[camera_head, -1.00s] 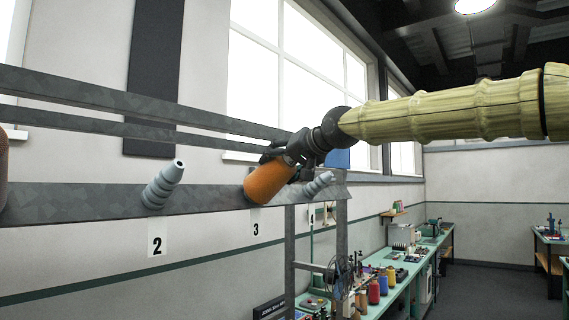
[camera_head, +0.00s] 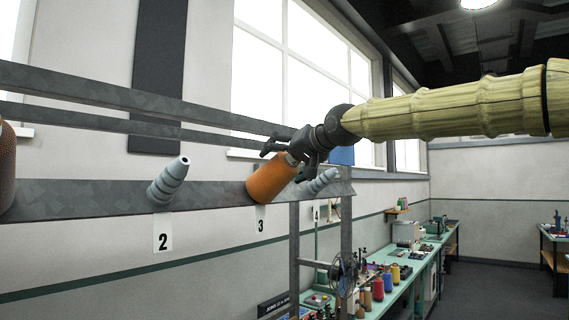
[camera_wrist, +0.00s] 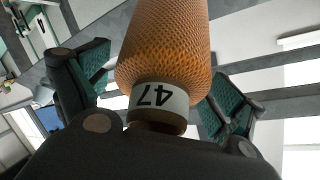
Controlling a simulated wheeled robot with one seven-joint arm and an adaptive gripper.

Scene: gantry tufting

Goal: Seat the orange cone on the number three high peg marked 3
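The orange cone (camera_head: 270,181) sits tilted at the rail above the label 3 (camera_head: 261,226), its wide end against the rail. Peg 3 itself is hidden, apparently behind or inside the cone. My gripper (camera_head: 291,158) is at the cone's upper, narrow end. In the wrist view the orange cone (camera_wrist: 166,45) shows a white band marked 47 near its end. The green-padded fingers of my gripper (camera_wrist: 150,90) stand wide apart on both sides of it, with gaps between pads and cone.
Bare grey peg 2 (camera_head: 168,181) is left of the cone on the rail (camera_head: 100,198). Another bare peg (camera_head: 323,181) is close on the right. A brown cone (camera_head: 6,165) is at the left edge. A green workbench (camera_head: 399,279) stands at lower right.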

